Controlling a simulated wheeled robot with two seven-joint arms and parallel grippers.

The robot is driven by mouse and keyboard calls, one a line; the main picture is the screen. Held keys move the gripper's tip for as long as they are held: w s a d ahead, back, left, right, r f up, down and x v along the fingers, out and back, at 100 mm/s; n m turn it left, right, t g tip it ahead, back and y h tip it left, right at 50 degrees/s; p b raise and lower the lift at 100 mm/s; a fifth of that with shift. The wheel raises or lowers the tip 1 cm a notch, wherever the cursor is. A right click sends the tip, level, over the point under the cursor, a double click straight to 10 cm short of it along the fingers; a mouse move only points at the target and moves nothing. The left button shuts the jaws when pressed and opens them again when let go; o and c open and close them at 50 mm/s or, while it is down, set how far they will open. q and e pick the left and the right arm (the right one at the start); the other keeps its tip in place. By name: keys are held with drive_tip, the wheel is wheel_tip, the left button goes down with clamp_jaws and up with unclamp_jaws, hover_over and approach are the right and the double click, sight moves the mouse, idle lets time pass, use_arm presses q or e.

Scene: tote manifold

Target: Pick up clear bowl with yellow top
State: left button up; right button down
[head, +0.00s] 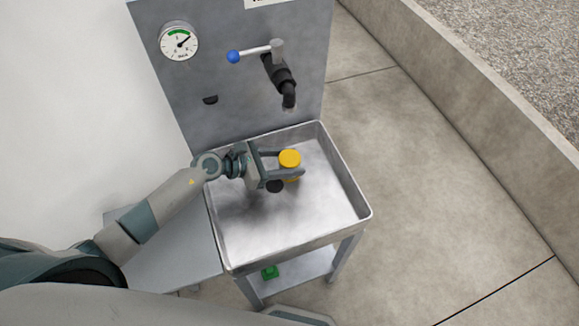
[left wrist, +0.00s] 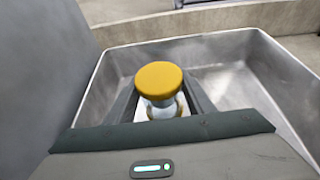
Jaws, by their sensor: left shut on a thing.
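The clear bowl with the yellow top (head: 290,158) is in the metal tray, between the fingers of my left gripper (head: 287,167). In the left wrist view the yellow top (left wrist: 159,79) is round and flat, with a pale clear body below it. My left gripper (left wrist: 160,108) is shut on the body, one finger on each side, below the top. The bowl looks upright. I cannot tell whether its base touches the tray floor. My right gripper is not in view.
The metal tray (head: 348,207) has raised walls and a mostly bare floor. Behind it stands a grey panel with a gauge (head: 179,42), a blue-tipped lever (head: 250,53) and a dark spout (head: 288,92). A green object (head: 270,272) lies on the shelf below.

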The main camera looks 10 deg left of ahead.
use_arm(q)
drive_tip(key=s+d+r, duration=0.5)
drive_tip(key=s+r, duration=0.2)
drive_tip(key=s, duration=0.3)
drive_tip(key=shift+d+r+p, duration=0.15)
drive_tip(key=shift+d+p, duration=0.15)
drive_tip(key=shift+d, duration=0.1)
drive_tip(key=w+a+r, duration=0.1)
drive_tip(key=a+r, duration=0.9)
drive_tip(key=a, duration=0.3)
drive_tip(key=shift+w+a+r+b, duration=0.15)
drive_tip(key=shift+a+b, duration=0.25)
drive_tip(key=shift+b, duration=0.05)
